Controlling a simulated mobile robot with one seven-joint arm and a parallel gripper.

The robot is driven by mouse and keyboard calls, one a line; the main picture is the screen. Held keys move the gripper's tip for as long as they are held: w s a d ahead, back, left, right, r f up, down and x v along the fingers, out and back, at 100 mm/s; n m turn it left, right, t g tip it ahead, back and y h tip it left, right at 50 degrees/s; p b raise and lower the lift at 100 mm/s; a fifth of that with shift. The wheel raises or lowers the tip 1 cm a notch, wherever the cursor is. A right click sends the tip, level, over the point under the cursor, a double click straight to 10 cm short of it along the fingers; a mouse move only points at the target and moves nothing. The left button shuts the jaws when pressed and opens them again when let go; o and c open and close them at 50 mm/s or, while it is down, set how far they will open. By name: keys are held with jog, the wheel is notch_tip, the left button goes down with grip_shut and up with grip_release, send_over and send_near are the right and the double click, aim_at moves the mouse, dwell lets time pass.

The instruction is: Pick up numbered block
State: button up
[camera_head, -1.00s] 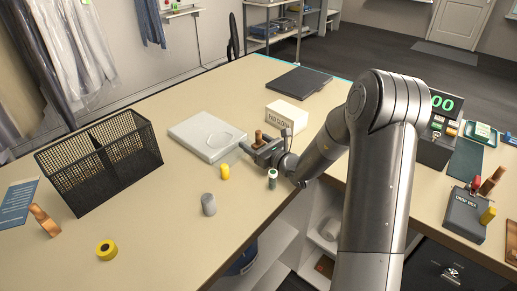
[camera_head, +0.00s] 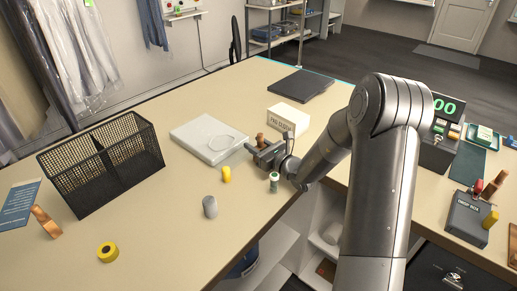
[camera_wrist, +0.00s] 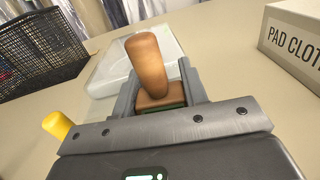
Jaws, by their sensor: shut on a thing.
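My gripper (camera_head: 262,153) is low over the table, at the right end of the white pad. In the wrist view, my gripper's two grey fingers (camera_wrist: 158,94) are shut on a brown wooden block with a rounded upright handle (camera_wrist: 149,65). Its square base sits between the fingers, and a thin green edge shows low on it. The brown handle also shows above the fingers in the head view (camera_head: 260,139). No number can be read on it. The fingers hide its underside, and I cannot tell whether it touches the table.
A white flat pad (camera_head: 196,138) with a thin ring on it lies left of my gripper. A box marked PAD CLOTH (camera_head: 288,119) stands behind. Yellow (camera_head: 227,174), green-white (camera_head: 274,182) and grey (camera_head: 210,206) small pieces stand in front. A black mesh basket (camera_head: 85,178) is left.

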jog(key=shift+r, duration=0.15)
jog(key=shift+r, duration=0.6)
jog(key=r, duration=0.1)
jog(key=d+r, duration=0.1)
jog(key=r, duration=0.1)
jog(key=shift+s+d+r, duration=0.2)
jog(key=shift+s+r, duration=0.05)
jog(key=s+d+r, duration=0.4)
jog(key=d+r, duration=0.2)
jog(key=d, duration=0.3)
jog(key=s+d+m+t+h, duration=0.2)
jog(key=s+d+h, duration=0.15)
jog(key=d, duration=0.75)
jog(key=s+d+m+t+h, duration=0.15)
jog(key=s+d, duration=0.35)
jog(key=d, duration=0.5)
jog(key=s+d+m+h, duration=0.4)
jog(key=s+d+h, duration=0.2)
jog(key=s+d, duration=1.1)
jog(key=shift+t, duration=0.25)
jog(key=w+a+f, duration=0.1)
jog(key=w+f, duration=0.1)
jog(key=w, duration=0.1)
jog(key=w+a+f, duration=0.2)
jog(key=w, duration=0.2)
jog(key=w+a+f, duration=0.2)
jog(key=w+f, duration=0.1)
jog(key=w, duration=0.1)
jog(key=shift+f, duration=1.9)
